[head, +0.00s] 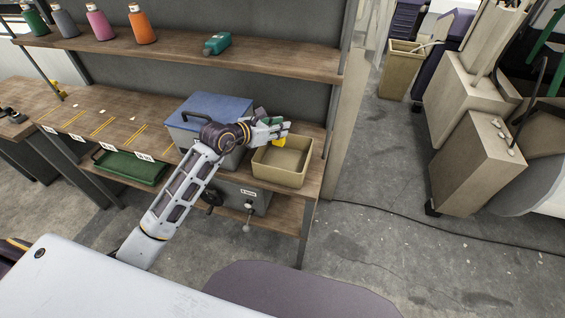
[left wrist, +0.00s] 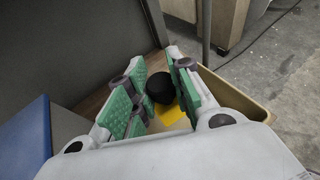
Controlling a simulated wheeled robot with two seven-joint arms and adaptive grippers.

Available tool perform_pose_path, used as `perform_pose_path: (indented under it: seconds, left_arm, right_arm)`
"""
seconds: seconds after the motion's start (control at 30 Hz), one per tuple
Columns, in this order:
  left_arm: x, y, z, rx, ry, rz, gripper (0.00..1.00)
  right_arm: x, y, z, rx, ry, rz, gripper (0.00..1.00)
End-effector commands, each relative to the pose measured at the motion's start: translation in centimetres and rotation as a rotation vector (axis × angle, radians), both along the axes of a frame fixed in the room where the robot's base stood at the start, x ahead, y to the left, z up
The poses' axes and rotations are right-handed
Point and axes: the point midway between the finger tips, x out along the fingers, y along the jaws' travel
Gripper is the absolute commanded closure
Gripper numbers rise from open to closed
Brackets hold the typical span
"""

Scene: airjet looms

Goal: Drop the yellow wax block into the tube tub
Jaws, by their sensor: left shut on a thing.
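The yellow wax block (head: 281,141) is in the fingers of my left gripper (head: 277,130), above the open tan tub (head: 282,181). The gripper is shut on the block and reaches over the tub from the left, near its back edge. In the left wrist view, yellow (left wrist: 171,115) shows between the green-padded fingers (left wrist: 158,100), with a dark round part in front that I cannot identify. The tub's rim (left wrist: 237,93) shows behind the fingers there. The tub's floor looks empty in the head view, though its back part is partly hidden. My right gripper is not in view.
A grey box with a blue lid (head: 212,106) stands left of the tub and also shows in the left wrist view (left wrist: 27,138). A shelf (head: 250,58) with several cones and a green item runs above. Open floor lies right of the bench.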

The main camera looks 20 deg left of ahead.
Motion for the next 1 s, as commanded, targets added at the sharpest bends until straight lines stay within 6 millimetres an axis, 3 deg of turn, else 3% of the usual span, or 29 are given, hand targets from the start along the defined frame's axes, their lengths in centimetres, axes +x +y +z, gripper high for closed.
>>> perform_pose_path:
  seconds: [0.5, 1.0]
  left_arm:
    - [0.0, 0.0, -3.6, -0.001, -0.001, 0.000, 1.00]
    - [0.0, 0.0, -4.4, -0.001, -0.001, 0.000, 1.00]
  right_arm:
    - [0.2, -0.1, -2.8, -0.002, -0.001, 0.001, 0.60]
    - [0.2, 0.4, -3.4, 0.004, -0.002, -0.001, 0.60]
